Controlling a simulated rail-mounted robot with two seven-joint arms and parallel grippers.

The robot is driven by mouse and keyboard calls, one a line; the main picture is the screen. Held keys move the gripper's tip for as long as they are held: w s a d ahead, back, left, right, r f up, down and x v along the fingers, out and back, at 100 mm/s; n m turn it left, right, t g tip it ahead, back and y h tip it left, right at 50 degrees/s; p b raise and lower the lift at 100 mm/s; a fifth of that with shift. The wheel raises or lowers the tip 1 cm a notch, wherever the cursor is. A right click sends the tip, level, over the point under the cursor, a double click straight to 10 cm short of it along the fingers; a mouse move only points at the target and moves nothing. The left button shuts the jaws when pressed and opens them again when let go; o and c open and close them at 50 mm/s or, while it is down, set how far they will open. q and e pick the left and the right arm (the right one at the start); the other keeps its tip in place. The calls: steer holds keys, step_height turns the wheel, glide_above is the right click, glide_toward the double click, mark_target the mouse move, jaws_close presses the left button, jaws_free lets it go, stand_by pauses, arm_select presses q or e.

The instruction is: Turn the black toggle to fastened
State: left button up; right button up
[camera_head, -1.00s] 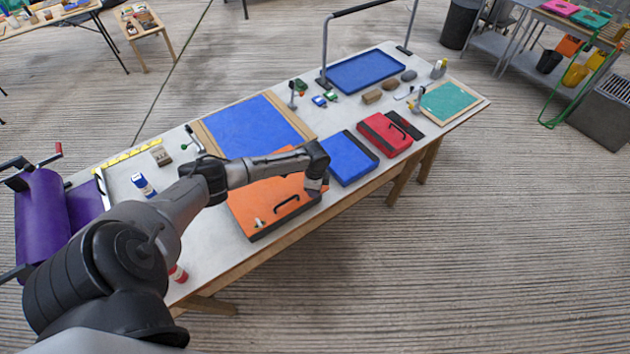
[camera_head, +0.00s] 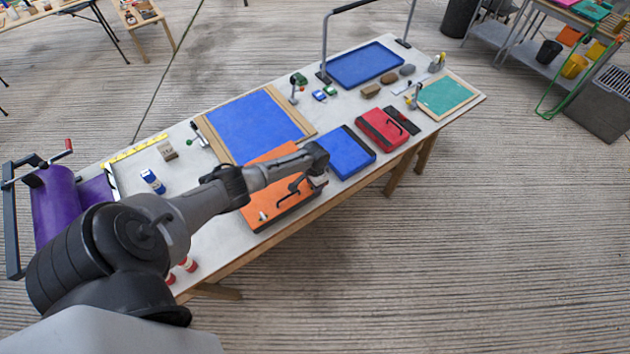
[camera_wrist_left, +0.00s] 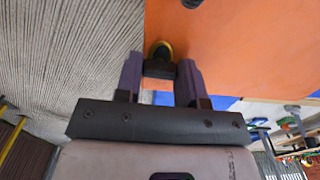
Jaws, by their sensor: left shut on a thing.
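The black toggle (camera_wrist_left: 160,69) is a small dark block at the edge of the orange panel, with a yellow-rimmed round part just beyond it in the left wrist view. My left gripper (camera_wrist_left: 161,82) has its two fingers on either side of the toggle and is shut on it. The orange panel (camera_wrist_left: 235,45) fills the upper right of that view. In the head view the orange panel (camera_head: 262,190) lies at the table's front edge, partly under my left arm, and the toggle cannot be made out there. My right gripper is in neither view.
The blue case (camera_head: 346,152) and red case (camera_head: 381,128) lie right of the orange panel. A wood-framed blue board (camera_head: 250,125) lies behind it. A purple roll (camera_head: 55,200) is at the left end. The white table (camera_head: 190,178) has free room around the blue-and-white can (camera_head: 152,181).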

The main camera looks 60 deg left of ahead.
arm_select(q)
steer(key=shift+n, duration=0.3)
stand_by(0.4)
steer(key=o, duration=0.9)
steer(key=shift+o, duration=0.2)
step_height(320, 180, up, 14)
steer(key=p, duration=0.1)
steer(key=shift+p, duration=0.4)
steer(key=shift+f, duration=0.1)
